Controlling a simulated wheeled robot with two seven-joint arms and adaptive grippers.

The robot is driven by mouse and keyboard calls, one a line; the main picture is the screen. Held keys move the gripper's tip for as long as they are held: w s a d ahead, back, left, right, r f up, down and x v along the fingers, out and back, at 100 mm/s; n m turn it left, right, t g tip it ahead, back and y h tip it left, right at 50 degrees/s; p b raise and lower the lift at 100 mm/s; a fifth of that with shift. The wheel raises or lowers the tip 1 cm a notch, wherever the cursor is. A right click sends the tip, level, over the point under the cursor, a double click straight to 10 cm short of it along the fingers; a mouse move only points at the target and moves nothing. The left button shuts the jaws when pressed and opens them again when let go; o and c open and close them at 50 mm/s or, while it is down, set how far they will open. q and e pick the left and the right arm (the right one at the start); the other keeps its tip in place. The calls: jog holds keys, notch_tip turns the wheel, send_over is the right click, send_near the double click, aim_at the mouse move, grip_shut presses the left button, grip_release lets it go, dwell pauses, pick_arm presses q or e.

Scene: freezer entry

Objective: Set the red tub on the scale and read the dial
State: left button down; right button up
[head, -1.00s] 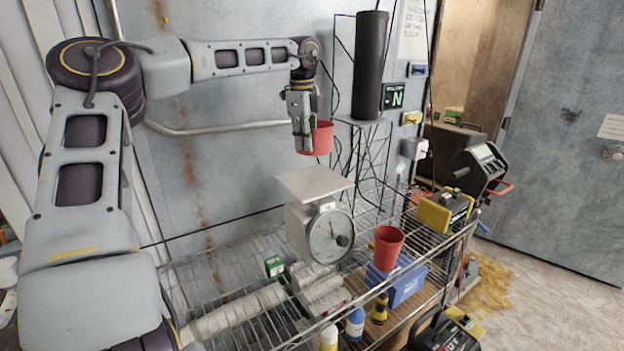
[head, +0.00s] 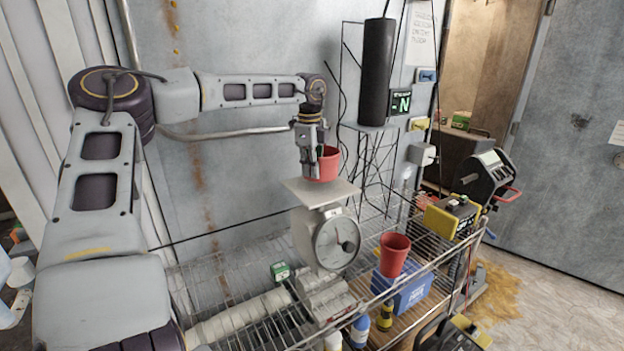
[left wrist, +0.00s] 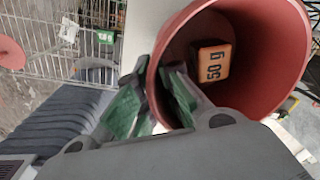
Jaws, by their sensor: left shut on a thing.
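My left gripper (head: 312,168) is shut on the rim of a red tub (head: 328,164). The tub is upright over the back part of the scale's pale top plate (head: 322,194); I cannot tell if its base touches. In the left wrist view the fingers (left wrist: 158,100) pinch the wall of the tub (left wrist: 283,60), and an orange block marked 50 g (left wrist: 212,62) lies inside. The scale (head: 308,238) has a round white dial (head: 338,243) facing front; its reading is too small to make out. My right gripper is not in view.
A blue box (head: 405,292), bottles (head: 359,331) and a small green box (head: 280,271) are near. A dark cylinder (head: 376,72) stands behind, on a wire stand.

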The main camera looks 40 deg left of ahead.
aim_at(312, 180)
pick_arm(q)
jog(key=shift+f+p, duration=0.3)
jog(key=shift+f, duration=1.45)
jog(key=c, duration=1.6)
grip_release()
notch_tip(312, 180, up, 12)
jog(key=b, duration=0.1)
jog(key=shift+s+d, duration=0.15)
jog(key=shift+s, duration=0.3)
